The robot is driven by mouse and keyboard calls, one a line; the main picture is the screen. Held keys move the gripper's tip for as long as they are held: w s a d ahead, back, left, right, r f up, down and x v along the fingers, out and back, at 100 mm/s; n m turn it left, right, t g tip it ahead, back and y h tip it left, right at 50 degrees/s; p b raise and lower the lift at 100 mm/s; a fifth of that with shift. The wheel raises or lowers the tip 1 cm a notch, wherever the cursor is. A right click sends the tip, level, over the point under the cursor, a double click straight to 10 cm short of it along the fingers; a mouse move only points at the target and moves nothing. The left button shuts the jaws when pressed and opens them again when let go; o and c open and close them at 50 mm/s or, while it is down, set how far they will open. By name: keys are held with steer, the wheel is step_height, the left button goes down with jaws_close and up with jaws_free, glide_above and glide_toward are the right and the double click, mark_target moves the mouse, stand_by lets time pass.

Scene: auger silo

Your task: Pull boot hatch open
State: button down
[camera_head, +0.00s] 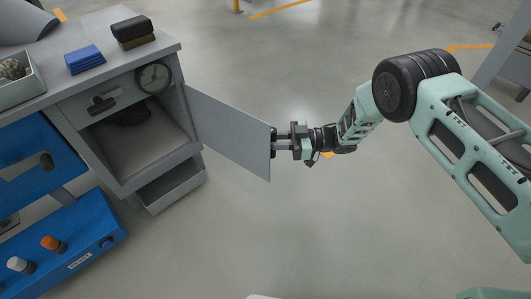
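The boot hatch (232,134) is a flat grey panel hinged at the right side of the grey cabinet. It stands swung wide open, out to the right, with its inner face towards the camera. My gripper (278,141) is at the hatch's free edge, reaching in from the right. The fingertips meet or pass behind this edge, so their grip and any handle on the outer face are hidden. The cabinet opening (140,145) is uncovered, with a dark rounded object (130,114) in its upper back part.
A round gauge (153,77) and a dark handle (103,103) are on the cabinet front. A lower open tray (172,187) juts out below. Blue units (75,245) with knobs stand at left. Blue cloths (84,59) and dark blocks (132,30) lie on top. The floor around the hatch is clear.

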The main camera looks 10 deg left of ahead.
steer(key=shift+w+d, duration=0.15)
steer(key=shift+w, duration=0.9)
steer(key=c, duration=1.3)
jaws_free()
steer(key=shift+d, duration=0.1)
steer(key=p+v, duration=0.4)
steer(key=v, duration=1.3)
steer(key=shift+d, duration=0.1)
steer(key=shift+r, duration=0.1)
